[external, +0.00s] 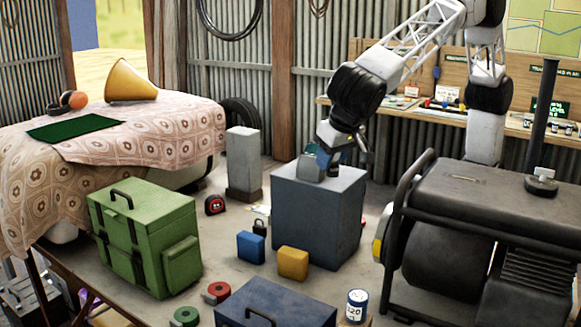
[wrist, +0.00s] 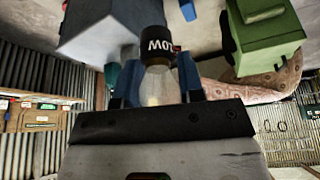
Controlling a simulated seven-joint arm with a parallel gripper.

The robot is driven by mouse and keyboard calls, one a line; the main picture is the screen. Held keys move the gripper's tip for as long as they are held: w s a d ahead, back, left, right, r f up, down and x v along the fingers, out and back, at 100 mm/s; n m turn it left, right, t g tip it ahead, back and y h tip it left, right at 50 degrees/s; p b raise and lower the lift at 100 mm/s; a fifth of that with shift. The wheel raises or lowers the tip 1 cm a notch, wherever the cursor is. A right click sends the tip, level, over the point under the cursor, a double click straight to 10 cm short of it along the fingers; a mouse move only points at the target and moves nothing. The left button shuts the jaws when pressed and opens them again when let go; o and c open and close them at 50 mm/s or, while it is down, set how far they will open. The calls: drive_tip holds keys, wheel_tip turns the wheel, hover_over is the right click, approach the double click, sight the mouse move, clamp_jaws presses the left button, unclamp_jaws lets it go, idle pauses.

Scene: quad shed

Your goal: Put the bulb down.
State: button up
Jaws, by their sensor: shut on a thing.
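A light bulb (wrist: 158,88) shows in the wrist view, with a pale clear glass body and a black cap marked with white letters. My gripper (wrist: 157,74) is shut on its glass, one blue finger on each side, and the black cap points away from the palm. In the external view my gripper (external: 335,160) is low over the top of a blue-grey block (external: 315,220). The bulb is mostly hidden there among the fingers. I cannot tell whether its cap touches the block.
A black generator (external: 470,215) stands close right of the block. Blue (external: 251,247) and yellow (external: 293,263) boxes lie in front of the block. A pale post (external: 243,160) stands behind left.

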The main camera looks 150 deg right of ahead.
wheel_tip(320, 180, down, 23)
drive_tip(key=shift+f, duration=3.1)
drive_tip(key=shift+f, duration=1.9)
drive_tip(key=shift+f, duration=0.15)
drive_tip(key=o, duration=0.9)
drive_tip(key=shift+r, duration=0.2)
